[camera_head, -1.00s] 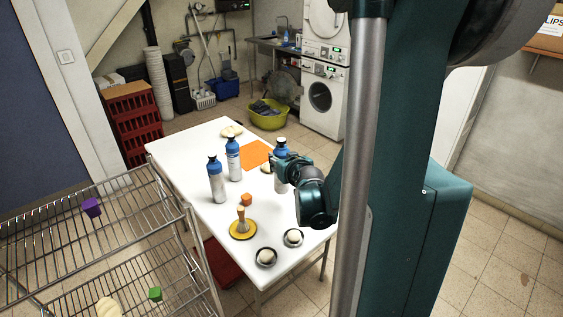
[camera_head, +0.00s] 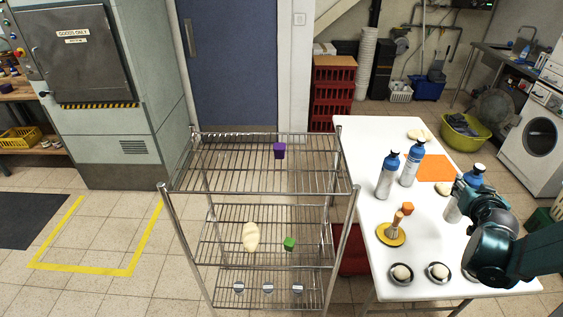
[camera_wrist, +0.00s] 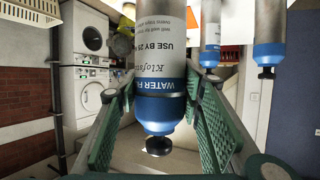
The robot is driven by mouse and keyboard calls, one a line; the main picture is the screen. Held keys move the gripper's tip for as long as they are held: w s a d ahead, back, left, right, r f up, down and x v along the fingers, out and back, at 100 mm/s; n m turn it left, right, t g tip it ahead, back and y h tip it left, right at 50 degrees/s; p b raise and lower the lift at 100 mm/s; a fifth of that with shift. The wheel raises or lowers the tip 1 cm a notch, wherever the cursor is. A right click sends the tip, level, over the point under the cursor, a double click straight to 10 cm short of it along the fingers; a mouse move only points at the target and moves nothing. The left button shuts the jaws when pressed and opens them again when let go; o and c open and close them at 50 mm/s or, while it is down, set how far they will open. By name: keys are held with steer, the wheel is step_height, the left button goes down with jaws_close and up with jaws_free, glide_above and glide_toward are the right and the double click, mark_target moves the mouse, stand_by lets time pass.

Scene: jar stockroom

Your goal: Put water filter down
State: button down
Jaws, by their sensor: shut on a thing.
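A water filter (camera_head: 452,209), a white bottle with a blue top and black cap, is in my gripper (camera_head: 462,192) on the right part of the white table (camera_head: 352,150). In the wrist view the green ribbed fingers close around the filter (camera_wrist: 160,108), whose label reads "WATER F". Whether its base touches the table is hidden. Two similar bottles stand upright on the table to the left, the nearer one (camera_head: 386,178) and the farther one (camera_head: 411,165). They also show at the right of the wrist view.
A wire rack (camera_head: 240,183) stands left of the table, with a purple cup (camera_head: 279,150) on its top shelf. The table also bears an orange mat (camera_head: 434,168), a brush on a yellow disc (camera_head: 391,236) and small dishes in front. Much of the rack's top shelf is bare.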

step_height(320, 180, up, 34)
steer(key=w+a+n+y+p, duration=0.3)
steer(key=w+a, duration=0.2)
steer(key=a, duration=0.9)
steer(key=w+a+n+y+p, duration=0.25)
steer(key=w+a+p, duration=0.2)
steer(key=a, duration=0.95)
steer(key=w+a+n+y+p, duration=0.3)
steer(key=w+a+y, duration=0.15)
steer(key=a, duration=0.95)
steer(key=s+a+n+g+y+p, duration=0.2)
steer(key=s+a+n+p, duration=0.15)
steer(key=a, duration=1.05)
steer(key=s+a+n+g+y+p, duration=0.1)
steer(key=s+a+n+y+p, duration=0.3)
steer(key=a, duration=0.9)
steer(key=s+a+g+y+p, duration=0.15)
steer(key=s+a, duration=0.35)
steer(key=a, duration=0.9)
steer(key=shift+h, duration=0.45)
steer(key=shift+w+f, duration=0.15)
steer(key=shift+f, duration=1.1)
steer(key=shift+w+f, duration=0.1)
steer(key=shift+f, duration=1.2)
